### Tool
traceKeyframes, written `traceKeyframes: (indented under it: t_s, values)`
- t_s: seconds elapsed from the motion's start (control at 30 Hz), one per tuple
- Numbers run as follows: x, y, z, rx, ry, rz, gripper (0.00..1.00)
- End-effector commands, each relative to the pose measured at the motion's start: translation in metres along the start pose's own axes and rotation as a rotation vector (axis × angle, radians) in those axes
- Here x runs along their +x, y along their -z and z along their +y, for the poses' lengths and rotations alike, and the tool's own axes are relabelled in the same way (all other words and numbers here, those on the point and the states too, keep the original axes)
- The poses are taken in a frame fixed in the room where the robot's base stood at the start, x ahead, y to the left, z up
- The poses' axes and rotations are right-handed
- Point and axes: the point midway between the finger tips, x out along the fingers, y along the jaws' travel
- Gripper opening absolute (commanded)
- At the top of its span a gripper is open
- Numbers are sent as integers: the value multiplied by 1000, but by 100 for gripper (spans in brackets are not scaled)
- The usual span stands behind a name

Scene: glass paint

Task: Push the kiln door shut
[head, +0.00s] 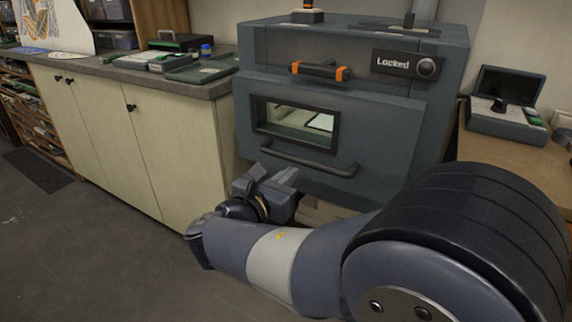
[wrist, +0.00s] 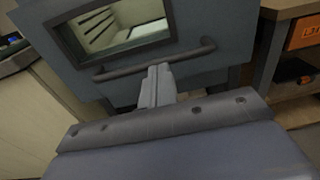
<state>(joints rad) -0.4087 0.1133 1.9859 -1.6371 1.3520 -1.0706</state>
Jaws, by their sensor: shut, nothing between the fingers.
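The kiln (head: 350,45) is a dark blue-grey box in the middle of the head view. Its door (head: 385,130) has a lit window (head: 297,124) and a dark bar handle (head: 315,160) along its lower part. The door's upper edge seems to stand out a little from the body; I cannot tell whether it is fully shut. My gripper (head: 290,178) is shut and empty, in front of the door's lower part near the handle. In the wrist view its fingertips (wrist: 158,72) overlap the handle (wrist: 190,57) below the window; contact is unclear.
A "Locked" label with a round knob (head: 426,67) and an orange-ended latch handle (head: 320,71) sit above the door. A counter with cream cupboards (head: 175,145) stands left, a wooden table (head: 520,150) with an open case right.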

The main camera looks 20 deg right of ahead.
Motion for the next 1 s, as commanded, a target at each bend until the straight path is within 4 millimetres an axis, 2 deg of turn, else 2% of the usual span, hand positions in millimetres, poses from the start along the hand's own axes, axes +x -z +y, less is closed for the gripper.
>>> traceKeyframes:
  t_s: [0.03,0.17,0.37,1.0]
  values:
    - [-2,6,0,13,-13,-24,0]
    - [-3,3,0,29,-30,-55,0]
    - [13,1,0,31,-27,-56,0]
    - [118,-3,3,29,-27,-54,0]
